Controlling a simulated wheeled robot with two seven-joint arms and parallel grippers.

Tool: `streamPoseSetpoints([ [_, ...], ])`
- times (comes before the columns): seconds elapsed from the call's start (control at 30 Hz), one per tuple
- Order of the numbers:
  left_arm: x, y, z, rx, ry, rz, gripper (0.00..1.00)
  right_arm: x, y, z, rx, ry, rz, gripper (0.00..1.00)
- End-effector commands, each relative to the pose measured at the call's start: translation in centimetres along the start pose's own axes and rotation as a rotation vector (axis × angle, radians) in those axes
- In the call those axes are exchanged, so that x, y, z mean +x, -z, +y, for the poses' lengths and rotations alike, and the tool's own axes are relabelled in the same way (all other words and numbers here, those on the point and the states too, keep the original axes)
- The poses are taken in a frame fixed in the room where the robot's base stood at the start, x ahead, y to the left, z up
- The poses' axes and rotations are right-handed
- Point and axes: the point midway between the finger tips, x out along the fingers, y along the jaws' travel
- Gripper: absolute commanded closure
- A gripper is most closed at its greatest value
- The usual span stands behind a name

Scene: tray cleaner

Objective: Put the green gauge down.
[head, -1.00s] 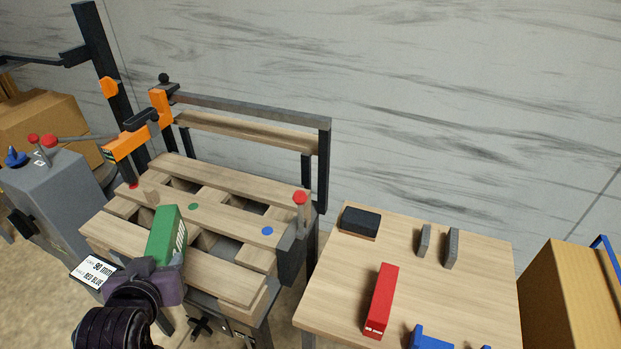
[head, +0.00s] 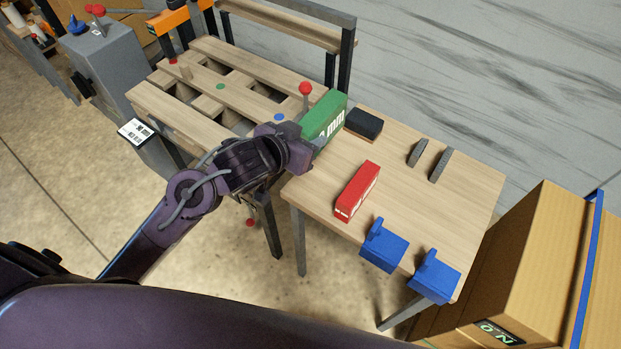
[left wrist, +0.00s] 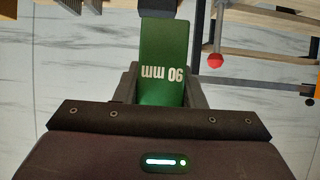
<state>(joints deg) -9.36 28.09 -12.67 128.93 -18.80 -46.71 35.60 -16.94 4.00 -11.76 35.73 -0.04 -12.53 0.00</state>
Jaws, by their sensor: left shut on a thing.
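The green gauge (head: 325,115) is a green block with white lettering. My left gripper (head: 306,143) is shut on it. In the head view the gauge is in front of the slatted wooden bench's right end, by the left edge of the side table. In the left wrist view the gauge (left wrist: 163,62) reads "90 mm" and sticks out from between the fingers (left wrist: 162,92). I cannot tell how high it is above the table. My right gripper is not in view.
The side table (head: 405,190) bears a red block (head: 357,190), a black block (head: 363,124), two grey upright pieces (head: 428,160) and two blue holders (head: 384,246) at its front edge. A red-knobbed post (head: 305,90) stands close to the gauge. A cardboard box (head: 520,265) is at right.

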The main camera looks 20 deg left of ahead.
Motion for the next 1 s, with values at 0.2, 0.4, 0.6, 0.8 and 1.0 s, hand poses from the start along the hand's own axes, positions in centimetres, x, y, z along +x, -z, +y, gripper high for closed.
streamPoseSetpoints([
  [0.2,2.9,-5.4,-0.1,0.000,0.002,-0.002,0.86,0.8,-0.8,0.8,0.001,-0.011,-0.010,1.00],
  [0.4,4.7,-8.6,-0.1,0.000,0.003,0.002,0.86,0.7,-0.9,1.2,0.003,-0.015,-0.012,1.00],
  [0.6,5.5,-10.1,-0.1,0.001,0.002,0.002,0.86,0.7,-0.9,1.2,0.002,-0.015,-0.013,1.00],
  [0.8,6.9,-12.6,-0.1,0.001,0.003,0.002,0.86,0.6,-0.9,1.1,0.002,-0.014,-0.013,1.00],
  [1.0,7.2,-13.1,-0.1,0.002,0.003,0.005,0.86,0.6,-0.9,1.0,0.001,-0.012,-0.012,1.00],
])
